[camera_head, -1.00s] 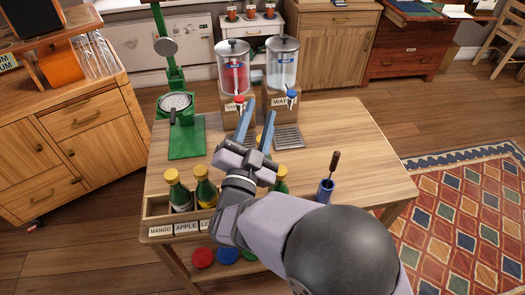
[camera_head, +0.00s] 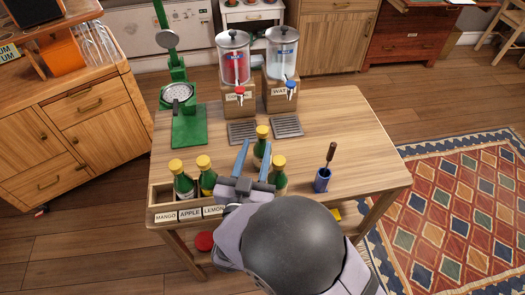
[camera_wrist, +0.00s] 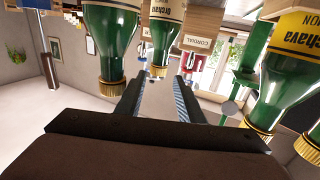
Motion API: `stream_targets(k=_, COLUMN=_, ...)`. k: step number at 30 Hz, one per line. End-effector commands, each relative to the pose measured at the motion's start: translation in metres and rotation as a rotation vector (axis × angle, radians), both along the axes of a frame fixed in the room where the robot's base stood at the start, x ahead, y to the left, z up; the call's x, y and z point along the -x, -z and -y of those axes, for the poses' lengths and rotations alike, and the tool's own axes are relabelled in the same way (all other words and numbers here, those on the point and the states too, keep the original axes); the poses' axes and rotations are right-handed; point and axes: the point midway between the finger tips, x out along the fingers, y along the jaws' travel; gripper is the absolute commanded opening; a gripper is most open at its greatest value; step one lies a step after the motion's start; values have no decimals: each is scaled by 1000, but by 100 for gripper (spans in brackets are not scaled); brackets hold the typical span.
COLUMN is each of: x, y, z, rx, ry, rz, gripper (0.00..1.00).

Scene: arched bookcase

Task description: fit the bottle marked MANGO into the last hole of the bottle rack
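A green bottle with a yellow cap (camera_head: 262,147) stands alone on the table behind the rack; I cannot read its flavour. It also shows in the wrist view (camera_wrist: 162,32), upside down, ahead of the fingers. The bottle rack (camera_head: 159,197) lies along the table's front edge, with MANGO, APPLE and LEMON tags visible. It holds a left bottle (camera_head: 184,184), a second bottle (camera_head: 207,180) and a right bottle (camera_head: 278,178). My gripper (camera_head: 256,147) is open and empty, low over the rack, its fingers pointing toward the lone bottle. My arm hides the rack's right part.
A blue cup with a wooden-handled tool (camera_head: 322,180) stands right of the rack. A green press (camera_head: 184,110) and two drink dispensers (camera_head: 235,70) (camera_head: 281,65) stand at the back, with drip trays (camera_head: 287,126) before the dispensers. The table's right side is clear.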

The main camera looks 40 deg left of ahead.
Motion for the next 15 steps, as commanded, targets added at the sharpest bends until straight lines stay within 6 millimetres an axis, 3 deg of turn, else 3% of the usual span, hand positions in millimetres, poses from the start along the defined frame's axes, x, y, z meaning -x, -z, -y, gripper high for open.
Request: stream_targets(k=15, x=-47, y=5, z=-17, rx=-1, ry=2, rz=0, gripper=35)
